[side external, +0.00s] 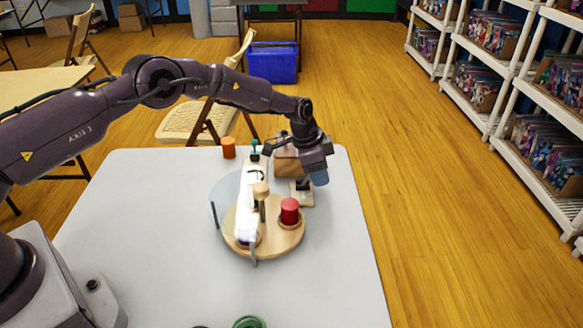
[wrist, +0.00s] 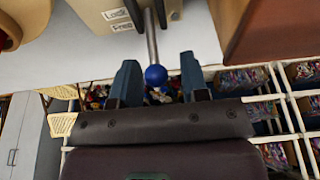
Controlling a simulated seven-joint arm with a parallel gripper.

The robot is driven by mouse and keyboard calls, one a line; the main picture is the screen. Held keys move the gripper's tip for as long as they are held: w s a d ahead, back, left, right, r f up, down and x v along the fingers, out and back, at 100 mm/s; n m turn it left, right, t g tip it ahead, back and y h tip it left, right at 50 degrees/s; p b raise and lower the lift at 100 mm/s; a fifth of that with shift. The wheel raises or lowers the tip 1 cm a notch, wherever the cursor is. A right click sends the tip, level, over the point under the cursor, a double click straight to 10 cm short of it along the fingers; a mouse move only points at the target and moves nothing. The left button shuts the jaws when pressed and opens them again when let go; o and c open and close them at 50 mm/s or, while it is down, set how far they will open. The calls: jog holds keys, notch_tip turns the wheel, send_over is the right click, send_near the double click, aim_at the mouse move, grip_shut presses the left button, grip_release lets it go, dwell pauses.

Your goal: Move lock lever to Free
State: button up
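The lock lever (wrist: 151,40) is a metal rod with a blue ball knob (wrist: 156,76), seen in the wrist view. It comes out of a beige block (wrist: 95,12) carrying a "Lock" label (wrist: 114,14) and a "Free" label (wrist: 122,27). I cannot tell which label the lever is set to. My gripper (wrist: 160,82) is open, with one blue-grey finger on each side of the knob and a gap on both sides. In the side view my gripper (side external: 318,178) is low over the beige base (side external: 306,199), hiding the lever there.
A round wooden board (side external: 270,244) with a red cylinder (side external: 290,211) and a white upright part (side external: 249,205) stands left of my gripper. A brown wooden box (side external: 287,163) is close behind it. An orange cylinder (side external: 228,148) stands farther back. The white table's (side external: 345,270) front right is clear.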

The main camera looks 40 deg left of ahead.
notch_tip(320, 180, up, 8)
jog(key=shift+f, duration=0.2)
dwell(0.6)
